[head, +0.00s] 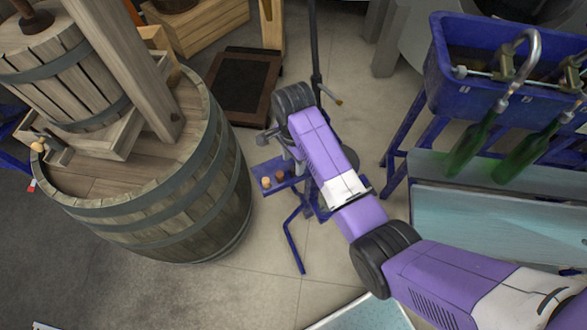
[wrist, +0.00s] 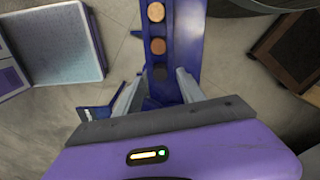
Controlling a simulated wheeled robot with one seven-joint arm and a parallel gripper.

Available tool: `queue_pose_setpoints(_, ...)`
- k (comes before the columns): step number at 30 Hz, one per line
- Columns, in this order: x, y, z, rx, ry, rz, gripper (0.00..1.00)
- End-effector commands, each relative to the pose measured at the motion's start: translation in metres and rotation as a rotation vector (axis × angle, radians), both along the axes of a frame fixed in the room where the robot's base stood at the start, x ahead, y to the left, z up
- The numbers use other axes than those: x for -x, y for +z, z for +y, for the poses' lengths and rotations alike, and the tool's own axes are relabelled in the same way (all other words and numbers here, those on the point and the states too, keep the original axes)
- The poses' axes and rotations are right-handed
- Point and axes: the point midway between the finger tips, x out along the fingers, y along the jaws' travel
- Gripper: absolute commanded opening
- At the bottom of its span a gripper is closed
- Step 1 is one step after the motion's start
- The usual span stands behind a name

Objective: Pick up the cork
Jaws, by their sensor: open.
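A narrow blue stand (wrist: 187,30) holds a row of small round pieces. A light tan cork (wrist: 156,12) is farthest from my gripper in the wrist view, and a browner cork (wrist: 158,46) is nearer. A dark round spot (wrist: 160,72), a stopper or a hole, is nearest. My gripper (wrist: 160,84) is open, its fingers on either side of the stand's near end, with nothing seen held. In the head view the tan cork (head: 266,182) and the brown one (head: 280,175) show left of my arm, which hides the fingertips and part of the stand.
A large barrel (head: 160,215) with a wooden press stands to the left. A blue filling trough (head: 480,95) with green bottles (head: 470,145) is at the right. A dark framed board (head: 243,85) lies behind the stand. Floor in front of the stand is partly clear.

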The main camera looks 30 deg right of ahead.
Motion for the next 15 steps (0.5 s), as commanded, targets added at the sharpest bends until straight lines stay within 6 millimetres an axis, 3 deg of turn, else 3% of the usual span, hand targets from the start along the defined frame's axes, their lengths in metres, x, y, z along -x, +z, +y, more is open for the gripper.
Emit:
queue_pose_setpoints(6, 0.000, -0.029, -0.001, 0.000, 0.000, 0.004, 0.47)
queue_pose_setpoints(15, 0.000, -0.037, -0.001, 0.000, 0.001, 0.000, 0.47)
